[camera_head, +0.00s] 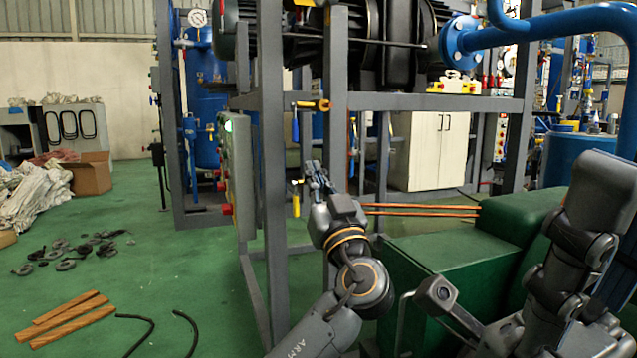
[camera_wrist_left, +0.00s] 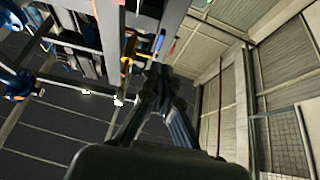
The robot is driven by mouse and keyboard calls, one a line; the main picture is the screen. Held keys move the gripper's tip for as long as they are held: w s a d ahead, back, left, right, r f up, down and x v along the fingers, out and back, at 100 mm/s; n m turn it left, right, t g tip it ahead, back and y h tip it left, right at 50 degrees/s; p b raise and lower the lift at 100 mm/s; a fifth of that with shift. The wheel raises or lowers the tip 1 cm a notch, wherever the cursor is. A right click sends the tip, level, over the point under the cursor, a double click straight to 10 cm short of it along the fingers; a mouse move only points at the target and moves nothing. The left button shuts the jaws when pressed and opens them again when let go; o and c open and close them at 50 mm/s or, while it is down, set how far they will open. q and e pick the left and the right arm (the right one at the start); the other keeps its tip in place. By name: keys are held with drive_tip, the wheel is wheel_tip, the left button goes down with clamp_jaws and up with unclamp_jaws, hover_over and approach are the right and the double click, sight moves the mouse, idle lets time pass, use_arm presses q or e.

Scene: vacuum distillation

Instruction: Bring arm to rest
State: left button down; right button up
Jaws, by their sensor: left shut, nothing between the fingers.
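My left arm reaches up from the bottom centre of the head view. Its gripper (camera_head: 316,176) points up and away in front of the grey steel frame (camera_head: 334,120). In the left wrist view the two dark fingers of the left gripper (camera_wrist_left: 160,72) come together at the tips, with nothing seen between them. I cannot tell how far the fingertips are from the frame. Links of my right arm (camera_head: 590,240) show at the right of the head view. I see no fingers of the right gripper.
A green block-shaped housing (camera_head: 450,265) stands right of my left arm. Wooden strips (camera_head: 65,318) and black hoses lie on the left floor. Open green floor (camera_head: 150,230) lies between.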

use_arm(q)
drive_tip(key=shift+v, duration=1)
